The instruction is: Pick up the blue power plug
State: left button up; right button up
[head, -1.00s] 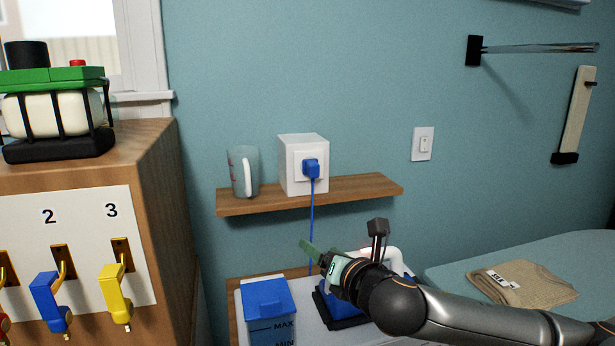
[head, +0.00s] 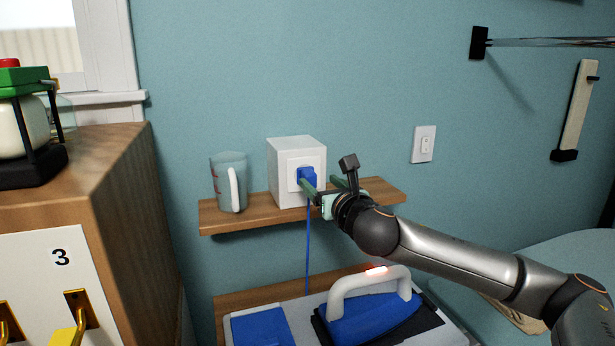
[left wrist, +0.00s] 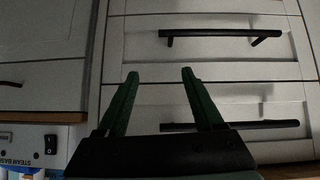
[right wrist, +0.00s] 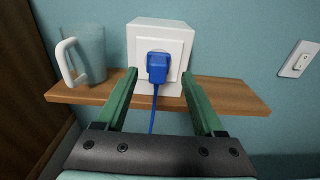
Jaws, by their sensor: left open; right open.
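The blue power plug (head: 307,175) sits in the front socket of a white box (head: 290,150) on the wooden shelf. Its blue cord (head: 308,250) hangs down below the shelf. In the right wrist view, the plug (right wrist: 157,67) shows straight ahead, between and beyond the open fingers. My right gripper (head: 325,184) is open and empty, close in front of the plug; in the head view one finger overlaps the plug's lower edge. My left gripper (left wrist: 160,75) is open and empty, facing white drawers, away from the plug.
A measuring cup (head: 229,182) stands left of the box on the shelf (head: 255,217). A blue iron with a white handle (head: 368,310) is below. A wall switch (head: 423,144) is at right. Drawers with black handles (left wrist: 220,33) face my left gripper.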

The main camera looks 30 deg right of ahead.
aim_at(312, 177)
jog(key=shift+p+x, duration=0.45)
jog(key=shift+x, duration=2.3)
jog(key=shift+a+f, duration=0.1)
jog(key=shift+f, duration=0.1)
grip_shut()
